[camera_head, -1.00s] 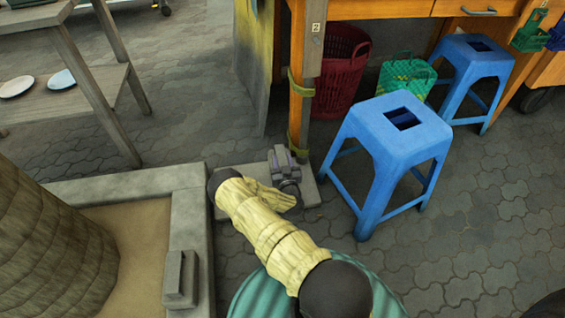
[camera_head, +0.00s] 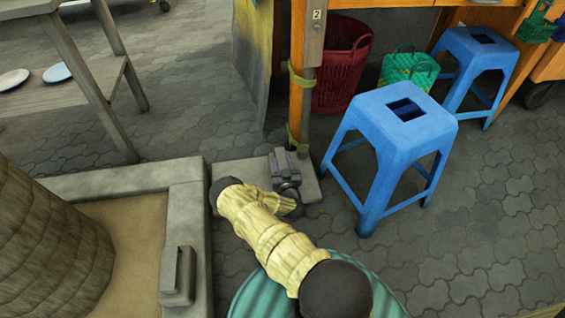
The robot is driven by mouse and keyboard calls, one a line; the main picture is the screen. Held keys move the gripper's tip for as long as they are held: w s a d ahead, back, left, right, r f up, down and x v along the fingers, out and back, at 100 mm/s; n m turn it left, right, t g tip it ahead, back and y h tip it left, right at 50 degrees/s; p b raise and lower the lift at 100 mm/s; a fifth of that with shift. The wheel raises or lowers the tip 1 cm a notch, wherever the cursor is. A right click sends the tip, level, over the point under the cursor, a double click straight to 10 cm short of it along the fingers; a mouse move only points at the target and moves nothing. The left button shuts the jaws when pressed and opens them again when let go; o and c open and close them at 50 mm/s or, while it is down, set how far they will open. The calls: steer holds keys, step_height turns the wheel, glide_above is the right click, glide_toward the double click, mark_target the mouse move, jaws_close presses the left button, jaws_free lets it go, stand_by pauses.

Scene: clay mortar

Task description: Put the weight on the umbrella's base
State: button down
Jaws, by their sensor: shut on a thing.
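My gripper (camera_head: 284,168) is low over the umbrella's base, a flat grey slab (camera_head: 236,173) on the paving. It is shut on a small dark grey thing, which looks like a weight but is mostly hidden by the fingers and wrist. I cannot tell whether that thing touches the slab. Another grey weight (camera_head: 177,276), a block with a raised handle, stands on the stone planter rim at the lower left. My pale yellow arm covers the slab's front part.
The stone planter (camera_head: 187,215) with a thick trunk (camera_head: 45,245) is at left. An orange table leg (camera_head: 299,60) rises behind the slab. A blue stool (camera_head: 400,125) stands close at right, with a red basket (camera_head: 342,75) and green basket (camera_head: 408,70) behind.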

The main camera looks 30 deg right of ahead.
steer(key=shift+w, duration=0.15)
steer(key=c, duration=1.3)
jaws_free()
steer(key=shift+f, duration=0.35)
steer(key=o, duration=0.4)
steer(key=shift+s+a+r, duration=0.1)
steer(key=shift+s+r, duration=0.05)
steer(key=shift+s, duration=0.05)
